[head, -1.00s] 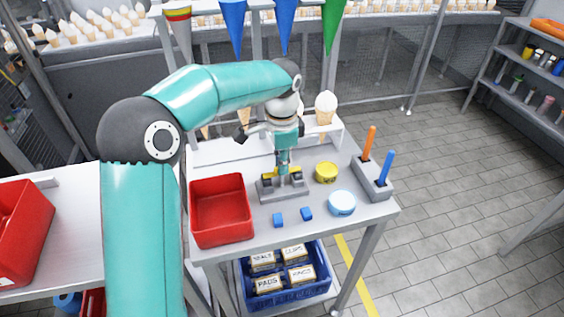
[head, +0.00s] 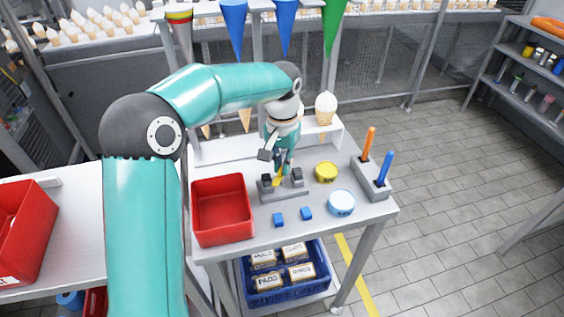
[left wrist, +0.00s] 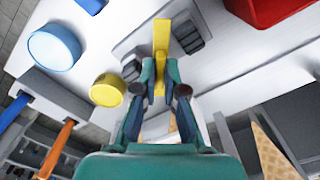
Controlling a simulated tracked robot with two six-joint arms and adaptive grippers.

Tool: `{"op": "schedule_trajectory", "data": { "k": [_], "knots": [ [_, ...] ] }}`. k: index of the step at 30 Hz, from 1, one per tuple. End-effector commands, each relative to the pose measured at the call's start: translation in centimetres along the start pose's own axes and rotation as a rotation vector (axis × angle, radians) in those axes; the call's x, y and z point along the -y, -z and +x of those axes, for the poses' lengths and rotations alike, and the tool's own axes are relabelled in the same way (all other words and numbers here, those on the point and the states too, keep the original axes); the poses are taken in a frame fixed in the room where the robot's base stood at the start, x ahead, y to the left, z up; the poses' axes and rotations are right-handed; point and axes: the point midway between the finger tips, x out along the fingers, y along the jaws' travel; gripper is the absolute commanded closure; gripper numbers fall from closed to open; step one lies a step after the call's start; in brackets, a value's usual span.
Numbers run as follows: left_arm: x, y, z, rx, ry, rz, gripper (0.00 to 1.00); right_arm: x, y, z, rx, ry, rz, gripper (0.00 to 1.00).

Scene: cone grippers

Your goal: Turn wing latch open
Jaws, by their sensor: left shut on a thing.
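The wing latch has a yellow wing (head: 278,181) on a grey base (head: 285,193) with dark blocks at both sides, on the table. The wing now points toward the front, across the line between the blocks. My left gripper (head: 284,167) reaches down from above and is shut on the yellow wing. In the left wrist view the fingertips (left wrist: 160,72) pinch the wing (left wrist: 161,38), which sticks out beyond them between the dark blocks (left wrist: 190,36). The fingers hide the wing's middle. My right gripper is not in view.
A red bin (head: 221,210) stands left of the latch. A yellow tub (head: 326,172), a white-blue tub (head: 341,203) and a holder with orange and blue handles (head: 373,182) stand right. Two blue cubes (head: 306,213) lie in front. Cones (head: 326,104) stand behind.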

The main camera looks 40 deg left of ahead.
Motion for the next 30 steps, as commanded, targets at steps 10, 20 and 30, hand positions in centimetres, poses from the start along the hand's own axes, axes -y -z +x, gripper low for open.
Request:
{"op": "schedule_trajectory", "data": {
  "k": [10, 20, 30],
  "knots": [
    [0.01, 0.09, -0.1, -0.004, -0.001, -0.327, 1.0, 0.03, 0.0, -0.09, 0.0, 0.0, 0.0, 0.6],
    [-0.01, 0.12, -0.11, -0.005, -0.002, -0.574, 1.0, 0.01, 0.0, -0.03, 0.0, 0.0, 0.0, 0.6],
    [-0.02, 0.14, -0.13, -0.006, -0.002, -0.685, 1.0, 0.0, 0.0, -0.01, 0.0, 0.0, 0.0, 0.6]
  ]
}}
